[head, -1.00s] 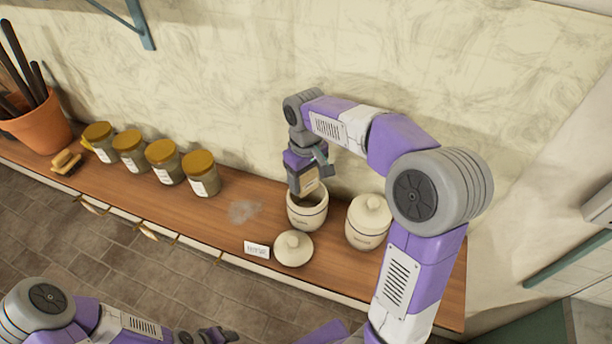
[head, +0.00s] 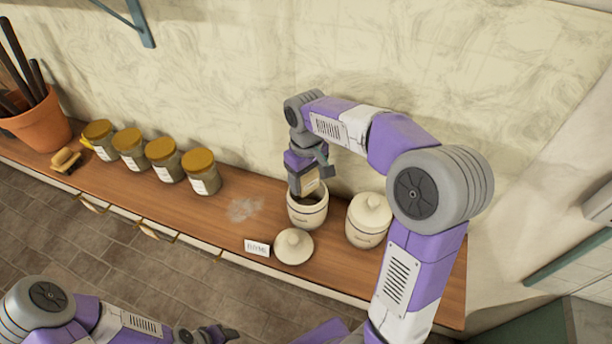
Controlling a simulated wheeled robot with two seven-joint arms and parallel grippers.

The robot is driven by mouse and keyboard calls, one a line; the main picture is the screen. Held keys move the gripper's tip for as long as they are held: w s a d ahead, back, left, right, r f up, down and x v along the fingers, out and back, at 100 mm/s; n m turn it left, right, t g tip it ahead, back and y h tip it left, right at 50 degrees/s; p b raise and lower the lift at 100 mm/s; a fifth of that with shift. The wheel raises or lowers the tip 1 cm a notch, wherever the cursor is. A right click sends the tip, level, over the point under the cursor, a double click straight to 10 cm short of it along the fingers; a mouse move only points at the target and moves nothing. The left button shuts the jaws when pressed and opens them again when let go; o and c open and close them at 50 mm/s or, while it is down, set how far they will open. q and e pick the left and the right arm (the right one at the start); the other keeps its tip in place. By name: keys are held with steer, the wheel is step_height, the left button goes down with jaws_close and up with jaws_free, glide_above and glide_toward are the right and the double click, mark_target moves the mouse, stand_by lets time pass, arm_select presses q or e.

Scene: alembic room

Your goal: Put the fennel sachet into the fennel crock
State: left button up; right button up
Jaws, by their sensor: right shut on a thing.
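An open cream crock (head: 307,214) stands on the wooden counter; the writing on it is too small to read. My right gripper (head: 308,186) is over its mouth, pointing down, shut on a small tan sachet (head: 309,181). The sachet is at the crock's opening; how far it reaches inside is hidden. A cream lid (head: 293,246) with a knob lies on the counter in front of the open crock. My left gripper (head: 222,334) is low at the bottom edge, away from the counter; its jaws are too small to judge.
A second, lidded crock (head: 369,220) stands to the right, close to my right arm. A small label card (head: 257,248) is beside the loose lid. Several gold-lidded jars (head: 162,161), a brush (head: 66,161) and a terracotta pot (head: 40,125) stand left. A greyish patch (head: 244,209) marks the counter.

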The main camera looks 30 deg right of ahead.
steer(key=o, duration=1.1)
steer(key=shift+r+p, duration=3.2)
steer(key=shift+r, duration=0.35)
